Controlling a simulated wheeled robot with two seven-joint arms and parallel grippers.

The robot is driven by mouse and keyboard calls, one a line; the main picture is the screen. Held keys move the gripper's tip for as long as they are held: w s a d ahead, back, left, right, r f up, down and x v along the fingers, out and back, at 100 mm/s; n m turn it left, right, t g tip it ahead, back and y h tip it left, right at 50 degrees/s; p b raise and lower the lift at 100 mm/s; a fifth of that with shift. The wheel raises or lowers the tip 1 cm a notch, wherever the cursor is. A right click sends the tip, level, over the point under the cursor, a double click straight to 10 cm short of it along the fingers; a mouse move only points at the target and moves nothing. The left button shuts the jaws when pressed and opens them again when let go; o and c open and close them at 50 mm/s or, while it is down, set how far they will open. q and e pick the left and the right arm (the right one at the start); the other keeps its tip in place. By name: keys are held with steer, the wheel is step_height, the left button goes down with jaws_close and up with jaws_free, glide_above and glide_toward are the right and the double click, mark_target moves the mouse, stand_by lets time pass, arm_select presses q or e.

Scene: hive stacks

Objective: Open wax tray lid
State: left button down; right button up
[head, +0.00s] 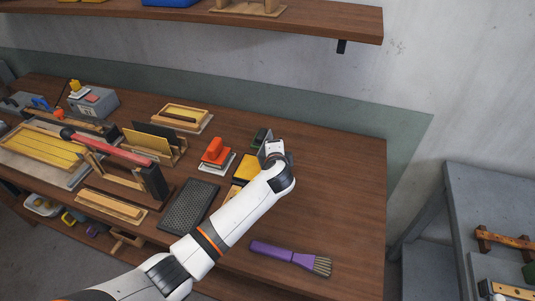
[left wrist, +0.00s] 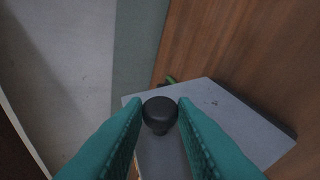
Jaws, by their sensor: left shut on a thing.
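My left arm reaches across the bench in the head view, and my left gripper (head: 271,158) is at its far end, mostly hidden by my own wrist. In the left wrist view the two teal fingers of the gripper (left wrist: 160,112) are shut on a round black knob (left wrist: 160,110). The knob stands on a flat grey lid (left wrist: 225,120). A yellow slab (head: 248,167), which may be the wax, shows just left of the gripper in the head view. I cannot tell whether the lid is raised or resting on the tray. My right gripper is not in view.
A small green item (head: 261,137) lies just behind the gripper. A purple brush (head: 290,255) lies in front. The bench's right end is clear.

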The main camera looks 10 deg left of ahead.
arm_select(q)
steer(key=shift+s+d+f+m+y+b, duration=0.15)
steer(key=shift+d+b, duration=0.1)
steer(key=shift+d, duration=0.35)
steer(key=shift+s+d+f+m+y+b, duration=0.1)
steer(key=shift+d+m+y+b, duration=0.1)
steer(key=shift+d, duration=0.4)
steer(key=shift+s+d+f+m+y+b, duration=0.15)
steer(key=shift+d+b, duration=0.1)
steer(key=shift+d, duration=0.35)
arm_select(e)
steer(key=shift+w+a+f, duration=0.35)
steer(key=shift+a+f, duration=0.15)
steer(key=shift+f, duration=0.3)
arm_select(q)
steer(key=c, duration=1.2)
jaws_free()
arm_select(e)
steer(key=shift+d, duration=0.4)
